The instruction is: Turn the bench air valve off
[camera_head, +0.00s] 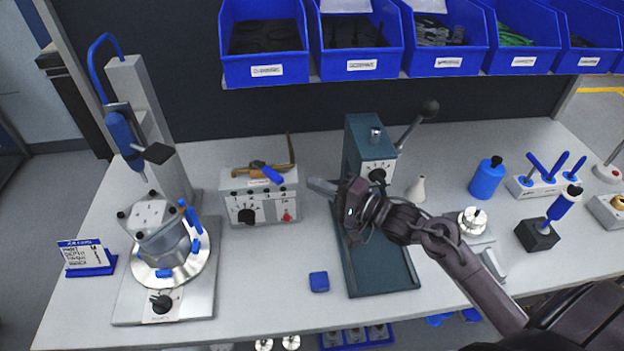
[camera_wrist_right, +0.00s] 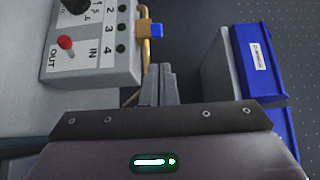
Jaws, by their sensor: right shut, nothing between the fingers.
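The bench air valve is a blue lever (camera_head: 268,172) on a brass pipe (camera_head: 245,171) along the top back of a grey control box (camera_head: 259,199). In the head view the lever slants across the pipe, toward the lower right. The lever (camera_wrist_right: 156,30) and pipe (camera_wrist_right: 144,58) also show in the right wrist view, just beyond my fingertips. My right gripper (camera_head: 322,187) is shut and empty, to the right of the box and pointing left toward the valve. In the wrist view its fingers (camera_wrist_right: 158,84) are together, apart from the lever. My left gripper is not in view.
The box front has a black knob (camera_head: 247,215) and a red knob (camera_head: 287,217). A green press (camera_head: 369,150) stands beside my right gripper. A round fixture holding a housing (camera_head: 157,232) stands at left. Blue bins (camera_head: 266,70) hang above the bench. A blue block (camera_head: 319,282) lies in front.

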